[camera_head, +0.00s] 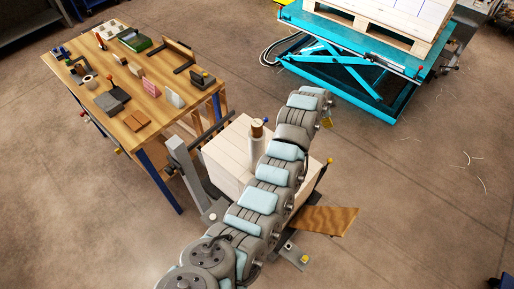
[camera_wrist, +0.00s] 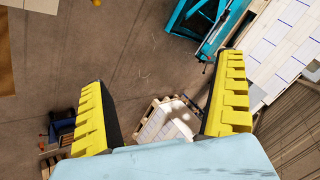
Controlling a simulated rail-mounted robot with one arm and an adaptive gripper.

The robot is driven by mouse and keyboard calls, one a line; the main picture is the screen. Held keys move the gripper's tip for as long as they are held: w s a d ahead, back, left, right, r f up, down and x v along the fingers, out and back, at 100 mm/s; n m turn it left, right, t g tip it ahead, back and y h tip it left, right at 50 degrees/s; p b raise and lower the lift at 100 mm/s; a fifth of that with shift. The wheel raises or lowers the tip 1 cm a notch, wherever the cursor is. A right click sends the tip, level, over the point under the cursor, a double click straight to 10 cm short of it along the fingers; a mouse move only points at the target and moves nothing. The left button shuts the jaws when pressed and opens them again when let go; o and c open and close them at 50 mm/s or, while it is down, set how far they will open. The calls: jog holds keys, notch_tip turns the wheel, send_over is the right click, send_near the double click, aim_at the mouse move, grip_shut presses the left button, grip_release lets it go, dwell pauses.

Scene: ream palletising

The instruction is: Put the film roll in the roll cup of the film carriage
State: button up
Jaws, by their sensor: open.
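A pale upright roll with a brown core (camera_head: 257,143), which looks like the film roll, stands at the white boxed stack in the head view. My arm passes just right of it, and I cannot tell exactly what it rests on. A grey post (camera_head: 183,165) stands left of the stack; I cannot make out the film carriage or its roll cup for certain. My gripper (camera_wrist: 167,68) is open in the wrist view, its two yellow ridged fingers wide apart with nothing between them. The roll does not show in the wrist view.
A wooden workbench (camera_head: 172,113) with several small items stands left. A turquoise lift table (camera_head: 385,108) bearing a wooden pallet (camera_head: 410,43) is at the upper right. The white stack (camera_head: 228,160) stands near my arm. A brown board (camera_head: 325,220) lies beside it. The right-hand floor is mostly clear.

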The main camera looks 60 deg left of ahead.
jog(key=s+a+r+m+g+h+p, duration=0.1)
jog(key=s+a+r+g, duration=0.15)
jog(key=s, duration=0.35)
jog(key=s+a+r+m+g+h+p, duration=0.1)
jog(key=s+a+r, duration=0.15)
jog(key=s, duration=0.35)
notch_tip(320, 180, up, 6)
jog(key=m+g+h+p, duration=0.1)
jog(key=g+h, duration=0.1)
jog(key=g, duration=0.2)
send_over(258, 123)
notch_tip(258, 123, down, 7)
jog(key=shift+d+f+b, duration=0.1)
jog(key=shift+b, duration=0.4)
jog(key=shift+s+f+p, duration=0.1)
jog(key=shift+f+p, duration=0.55)
jog(key=shift+f, duration=1.9)
jog(key=shift+s+a+f+p, duration=0.15)
jog(key=shift+f+p, duration=0.15)
jog(key=shift+f, duration=0.4)
jog(key=shift+w+a+f+p, duration=0.1)
jog(key=shift+f+p, duration=0.2)
jog(key=shift+f, duration=1.6)
jog(key=shift+c, duration=0.3)
jog(key=c, duration=1.3)
